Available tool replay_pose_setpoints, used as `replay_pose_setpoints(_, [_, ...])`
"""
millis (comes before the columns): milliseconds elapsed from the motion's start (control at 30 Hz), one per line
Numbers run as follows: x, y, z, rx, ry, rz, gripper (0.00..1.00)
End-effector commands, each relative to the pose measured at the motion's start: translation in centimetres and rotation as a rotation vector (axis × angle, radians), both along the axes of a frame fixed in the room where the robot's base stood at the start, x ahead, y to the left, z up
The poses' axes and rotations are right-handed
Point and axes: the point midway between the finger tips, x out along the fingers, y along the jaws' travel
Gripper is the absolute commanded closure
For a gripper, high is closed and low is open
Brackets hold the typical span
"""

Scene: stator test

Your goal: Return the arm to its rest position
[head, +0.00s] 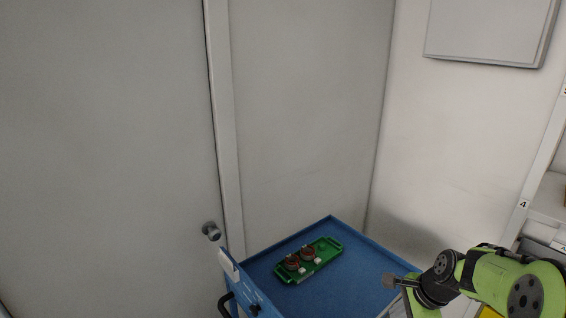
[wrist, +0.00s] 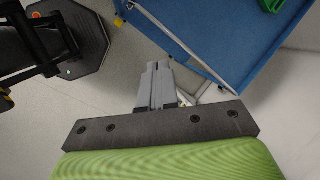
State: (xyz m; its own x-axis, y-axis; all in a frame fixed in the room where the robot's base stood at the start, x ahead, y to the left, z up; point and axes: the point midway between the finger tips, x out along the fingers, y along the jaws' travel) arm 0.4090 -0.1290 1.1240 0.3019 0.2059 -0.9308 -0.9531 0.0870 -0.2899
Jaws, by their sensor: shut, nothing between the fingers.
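My gripper (wrist: 154,85) is shut and empty in the wrist view, with its two grey fingers together above the floor. In the head view my gripper (head: 390,281) is at the lower right, at the end of my green and black arm, by the right edge of the blue cart top. It appears apart from the things on the cart.
A blue cart (head: 340,292) stands in the corner. On it lies a green tray (head: 323,259) with dark red round parts (head: 307,254) and small white pieces. A door with a knob (head: 211,231) is at left. Shelving (head: 545,205) stands at the right edge.

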Motion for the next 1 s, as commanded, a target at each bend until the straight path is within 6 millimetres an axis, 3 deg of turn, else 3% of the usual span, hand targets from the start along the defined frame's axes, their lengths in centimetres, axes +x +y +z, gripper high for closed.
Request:
replay_pose_setpoints(100, [-3.4, 4.4, 4.8, -0.225, -0.04, 0.34, 1.0])
replay_pose_setpoints(300, [-11.6, 10.0, 10.5, -0.53, -0.129, 0.874, 1.0])
replay_pose_setpoints(400, [-16.2, 11.7, 11.8, -0.649, -0.192, 1.118, 1.0])
replay_pose_setpoints(533, [-20.6, 12.7, 12.0, -0.749, -0.267, 1.351, 1.0])
replay_pose_setpoints(700, [-22.6, 12.9, 11.7, -0.792, -0.305, 1.467, 1.0])
replay_pose_setpoints(1000, [-22.5, 12.9, 11.8, -0.793, -0.304, 1.467, 1.0])
